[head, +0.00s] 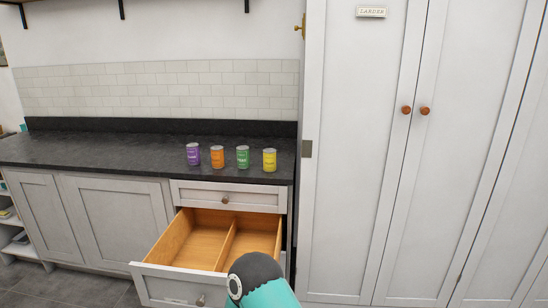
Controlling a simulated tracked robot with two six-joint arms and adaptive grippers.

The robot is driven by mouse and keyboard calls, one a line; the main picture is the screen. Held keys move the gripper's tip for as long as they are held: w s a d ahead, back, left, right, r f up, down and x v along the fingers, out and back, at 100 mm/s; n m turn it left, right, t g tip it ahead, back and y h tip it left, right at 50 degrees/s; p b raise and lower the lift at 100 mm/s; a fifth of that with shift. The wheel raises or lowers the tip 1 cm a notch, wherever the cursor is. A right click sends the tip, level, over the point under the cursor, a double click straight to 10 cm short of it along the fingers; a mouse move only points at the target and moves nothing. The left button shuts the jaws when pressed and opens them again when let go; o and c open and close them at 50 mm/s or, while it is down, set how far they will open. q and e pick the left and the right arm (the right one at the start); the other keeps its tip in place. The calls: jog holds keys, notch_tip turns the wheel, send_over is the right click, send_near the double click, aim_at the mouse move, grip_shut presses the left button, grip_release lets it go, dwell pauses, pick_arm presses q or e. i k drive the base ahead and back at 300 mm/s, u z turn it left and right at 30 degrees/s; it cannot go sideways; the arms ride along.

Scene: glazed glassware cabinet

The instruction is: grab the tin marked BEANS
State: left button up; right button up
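Several tins stand upright in a row on the dark worktop (100,150), near its right end. From left to right they are a purple tin (193,154), an orange tin (217,157), a green tin (243,157) and a yellow tin (269,160). Their label lettering is too small to read, so I cannot tell which is marked BEANS. Small gaps separate the tins. Neither gripper shows; only a teal and dark rounded part of my own body is at the bottom edge, in front of the drawer.
Below the tins, a wooden drawer (192,242) stands pulled out, with a divider and no contents visible. A closed drawer (227,196) is above it. A tall closed cupboard (360,160) marked LARDER stands right of the worktop. The worktop's left part is clear.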

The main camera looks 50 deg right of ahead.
aim_at(217, 155)
jog(key=z, duration=0.55)
jog(key=i, duration=1)
jog(key=z, duration=0.05)
